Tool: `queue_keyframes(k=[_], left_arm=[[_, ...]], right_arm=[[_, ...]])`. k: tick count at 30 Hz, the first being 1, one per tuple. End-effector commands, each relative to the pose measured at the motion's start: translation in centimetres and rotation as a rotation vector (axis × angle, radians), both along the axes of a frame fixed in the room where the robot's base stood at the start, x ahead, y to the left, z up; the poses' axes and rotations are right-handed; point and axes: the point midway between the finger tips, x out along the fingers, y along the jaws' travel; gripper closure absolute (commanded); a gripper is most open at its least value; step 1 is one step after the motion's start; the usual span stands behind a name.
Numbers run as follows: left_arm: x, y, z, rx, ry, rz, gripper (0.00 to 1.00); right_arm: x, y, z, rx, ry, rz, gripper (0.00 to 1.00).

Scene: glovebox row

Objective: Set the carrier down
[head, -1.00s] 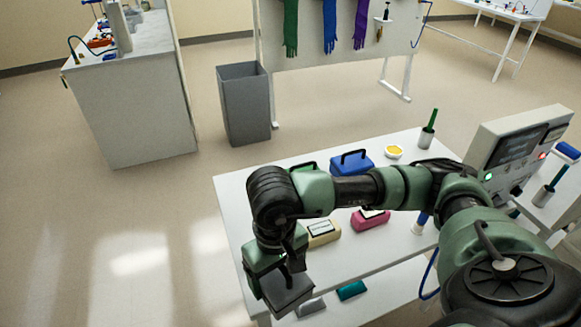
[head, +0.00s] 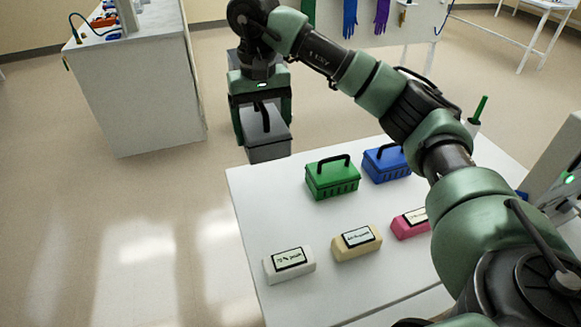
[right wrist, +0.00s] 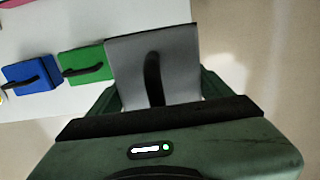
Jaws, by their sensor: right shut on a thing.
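A grey carrier (head: 266,133) with a black handle hangs in my right gripper (head: 262,104). In the head view it appears at the table's far left corner, level, and I cannot tell its height or whether it touches the table. In the right wrist view the carrier (right wrist: 155,65) sits between the green fingers (right wrist: 158,100), with its black handle running toward the palm. The white table (head: 250,215) lies to its right in the head view. My left gripper is not in view.
A green carrier (head: 332,180) and a blue carrier (head: 388,166) stand on the table. White (head: 290,266), cream (head: 357,243) and pink (head: 408,226) labelled blocks line the front. A grey bin (head: 233,58) is mostly hidden behind my right gripper. Bare tabletop lies left of the green carrier.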

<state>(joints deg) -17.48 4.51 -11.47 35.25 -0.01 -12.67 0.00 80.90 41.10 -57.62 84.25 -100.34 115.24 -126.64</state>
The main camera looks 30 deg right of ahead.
Motion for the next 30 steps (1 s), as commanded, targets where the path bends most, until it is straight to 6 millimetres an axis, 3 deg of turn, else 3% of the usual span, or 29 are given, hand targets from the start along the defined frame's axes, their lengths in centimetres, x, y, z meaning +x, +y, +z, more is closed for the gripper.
queue_keyframes(k=[5,15,25,30], left_arm=[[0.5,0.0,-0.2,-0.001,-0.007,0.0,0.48],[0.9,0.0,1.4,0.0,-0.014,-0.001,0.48],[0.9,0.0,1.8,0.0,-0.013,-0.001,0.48],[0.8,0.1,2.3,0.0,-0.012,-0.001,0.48]], right_arm=[[-0.2,0.1,-4.7,0.002,0.007,0.001,0.85],[-0.1,0.0,-12.6,0.001,0.003,-0.001,0.85],[0.0,0.0,-15.5,0.001,0.0,-0.001,0.85],[-0.1,0.0,-18.0,0.001,0.003,-0.001,0.85]])
